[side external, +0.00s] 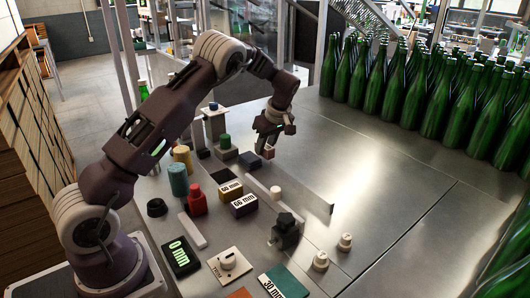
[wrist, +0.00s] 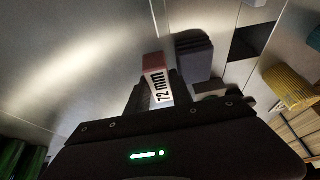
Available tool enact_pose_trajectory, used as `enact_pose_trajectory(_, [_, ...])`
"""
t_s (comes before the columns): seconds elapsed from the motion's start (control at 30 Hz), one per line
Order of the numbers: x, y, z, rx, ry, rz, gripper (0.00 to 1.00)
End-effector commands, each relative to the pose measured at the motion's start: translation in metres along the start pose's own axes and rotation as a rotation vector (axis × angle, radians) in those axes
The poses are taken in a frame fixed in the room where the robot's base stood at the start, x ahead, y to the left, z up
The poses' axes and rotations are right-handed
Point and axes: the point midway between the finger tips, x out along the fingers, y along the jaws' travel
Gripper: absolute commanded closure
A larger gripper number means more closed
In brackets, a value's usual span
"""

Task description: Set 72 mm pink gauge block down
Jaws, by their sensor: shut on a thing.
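The 72 mm pink gauge block (wrist: 153,63) is between my gripper's fingers in the wrist view, with its white "72 mm" label facing the camera. It also shows small below the fingers in the side view (side external: 269,153). My gripper (side external: 268,136) is shut on it, over the metal table beyond the row of blocks. Whether the block touches the table I cannot tell. A dark grey-blue block (wrist: 194,57) stands close to the right of it in the wrist view, apart from the fingers. That block is left of my gripper in the side view (side external: 249,160).
A purple 66 mm block (side external: 243,204) and a brown 60 mm block (side external: 230,190) sit nearer my base. A thin rail (side external: 264,190) runs beside them. A yellow cylinder (wrist: 287,88) is right in the wrist view. Green bottles (side external: 430,95) crowd the back right; the table's middle right is clear.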

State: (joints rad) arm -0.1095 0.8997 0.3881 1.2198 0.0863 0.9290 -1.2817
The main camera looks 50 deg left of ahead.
Motion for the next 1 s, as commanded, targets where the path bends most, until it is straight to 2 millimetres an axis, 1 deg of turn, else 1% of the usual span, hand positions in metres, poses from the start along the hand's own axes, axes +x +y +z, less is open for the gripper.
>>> enact_pose_trajectory(0.03, [-0.013, 0.001, -0.006, -0.003, 0.002, 0.006, 1.00])
enact_pose_trajectory(0.1, [-0.031, 0.001, -0.013, -0.003, 0.003, 0.007, 1.00])
enact_pose_trajectory(0.2, [-0.053, 0.001, -0.022, -0.003, 0.002, 0.007, 1.00])
enact_pose_trajectory(0.3, [-0.068, 0.001, -0.028, -0.008, 0.002, 0.001, 1.00])
enact_pose_trajectory(0.37, [-0.074, -0.001, -0.026, -0.040, 0.001, -0.014, 1.00])
enact_pose_trajectory(0.4, [-0.076, -0.004, -0.023, -0.083, 0.002, -0.033, 1.00])
enact_pose_trajectory(0.47, [-0.079, -0.009, -0.014, -0.182, 0.002, -0.076, 1.00])
enact_pose_trajectory(0.57, [-0.085, -0.021, 0.009, -0.427, 0.003, -0.178, 1.00])
enact_pose_trajectory(0.6, [-0.088, -0.026, 0.020, -0.543, 0.004, -0.226, 1.00])
enact_pose_trajectory(0.67, [-0.094, -0.034, 0.037, -0.720, 0.004, -0.300, 1.00])
enact_pose_trajectory(0.7, [-0.100, -0.039, 0.048, -0.842, 0.002, -0.349, 1.00])
enact_pose_trajectory(0.8, [-0.115, -0.051, 0.074, -1.116, 0.001, -0.464, 1.00])
enact_pose_trajectory(0.9, [-0.128, -0.059, 0.094, -1.314, -0.002, -0.547, 1.00])
enact_pose_trajectory(1.0, [-0.133, -0.063, 0.105, -1.421, 0.000, -0.590, 1.00])
